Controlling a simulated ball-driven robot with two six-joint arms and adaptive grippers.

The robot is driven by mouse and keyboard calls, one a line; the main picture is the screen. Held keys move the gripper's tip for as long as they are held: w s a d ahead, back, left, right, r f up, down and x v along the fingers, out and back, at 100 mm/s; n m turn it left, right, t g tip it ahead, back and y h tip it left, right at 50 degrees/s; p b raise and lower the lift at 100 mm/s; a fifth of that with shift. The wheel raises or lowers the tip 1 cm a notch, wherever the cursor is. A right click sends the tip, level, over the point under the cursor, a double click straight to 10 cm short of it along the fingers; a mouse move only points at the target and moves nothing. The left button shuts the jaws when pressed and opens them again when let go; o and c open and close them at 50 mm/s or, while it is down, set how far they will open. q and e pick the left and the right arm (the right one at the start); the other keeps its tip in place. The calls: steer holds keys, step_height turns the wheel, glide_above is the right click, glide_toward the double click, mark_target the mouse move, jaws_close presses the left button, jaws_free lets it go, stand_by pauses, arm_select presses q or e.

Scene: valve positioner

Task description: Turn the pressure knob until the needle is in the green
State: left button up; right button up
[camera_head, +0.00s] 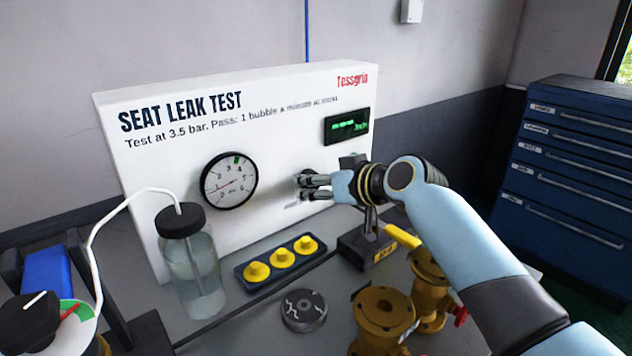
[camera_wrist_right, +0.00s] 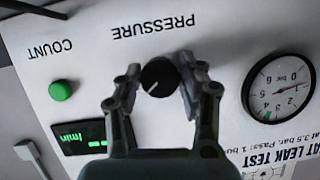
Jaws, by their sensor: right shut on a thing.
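The black pressure knob (camera_wrist_right: 158,76) sits on the white test panel (camera_head: 285,110) under the word PRESSURE in the right wrist view. Its white pointer line slants to the lower left there. My right gripper (camera_wrist_right: 160,84) has a finger on each side of the knob and is shut on it; in the head view the gripper (camera_head: 308,186) covers most of the knob. The round pressure gauge (camera_head: 229,181) shows a green mark near its top, between 3 and 4. Its red needle points left and slightly down, near 1, outside the green. My left gripper is not in view.
A green COUNT button (camera_wrist_right: 61,90) and a display (camera_head: 347,125) are near the knob. On the bench are a water bottle (camera_head: 192,265) with a white tube, a tray of yellow caps (camera_head: 283,258), a grey disc (camera_head: 304,311) and brass valves (camera_head: 383,318). A blue cabinet (camera_head: 568,170) stands right.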

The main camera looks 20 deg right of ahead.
steer(key=shift+m+g+y+b, duration=0.35)
steer(key=shift+m+y, duration=0.45)
steer(key=shift+m, duration=0.3)
steer(key=o, duration=1.1)
steer(key=shift+o, duration=0.2)
steer(key=v, duration=0.7)
steer(key=shift+s+d, duration=0.2)
steer(key=shift+s, duration=0.05)
